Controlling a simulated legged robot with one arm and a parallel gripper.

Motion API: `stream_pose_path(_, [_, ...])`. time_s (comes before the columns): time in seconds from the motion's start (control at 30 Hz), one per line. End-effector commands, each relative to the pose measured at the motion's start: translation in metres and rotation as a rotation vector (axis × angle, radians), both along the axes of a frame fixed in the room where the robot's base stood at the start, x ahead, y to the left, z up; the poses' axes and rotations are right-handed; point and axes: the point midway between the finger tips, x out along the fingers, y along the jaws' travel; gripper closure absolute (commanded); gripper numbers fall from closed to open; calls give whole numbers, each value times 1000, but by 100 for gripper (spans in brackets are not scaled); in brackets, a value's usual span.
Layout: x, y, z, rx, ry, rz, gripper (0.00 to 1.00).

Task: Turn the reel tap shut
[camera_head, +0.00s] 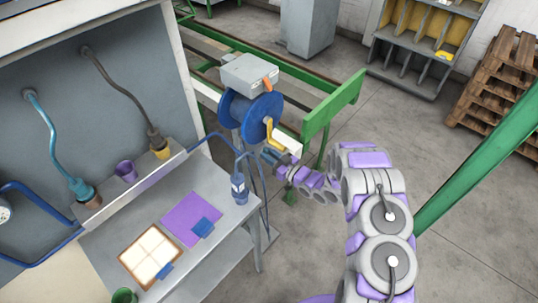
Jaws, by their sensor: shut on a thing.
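A blue hose reel (240,116) stands at the far end of the grey bench, with a grey box (249,74) on top of it. A yellow handle (268,131), which looks like the reel tap, hangs downward on the reel's right side. An orange part (269,82) sticks up at the right of the grey box. My gripper (268,154) reaches in from the right and is shut on the lower end of the yellow handle. The fingertips are small and partly merge with the parts behind them.
A blue bottle (239,188) stands at the bench's right edge, close to my gripper. A purple sheet (188,217) and a framed tile (149,256) lie on the bench (215,268). A green rail frame (330,115) stands behind my arm.

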Motion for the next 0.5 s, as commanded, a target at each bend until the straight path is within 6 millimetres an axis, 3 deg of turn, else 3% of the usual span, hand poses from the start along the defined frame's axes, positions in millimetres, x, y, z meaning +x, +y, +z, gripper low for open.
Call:
stream_pose_path(0.2, [1,-1,1,0,-3,-2,100])
stream_pose_path(0.23, [1,-1,1,0,-3,-2,73])
stream_pose_path(0.33, [1,-1,1,0,-3,-2,64])
stream_pose_path(0.5, [0,0,1,0,-1,-1,63])
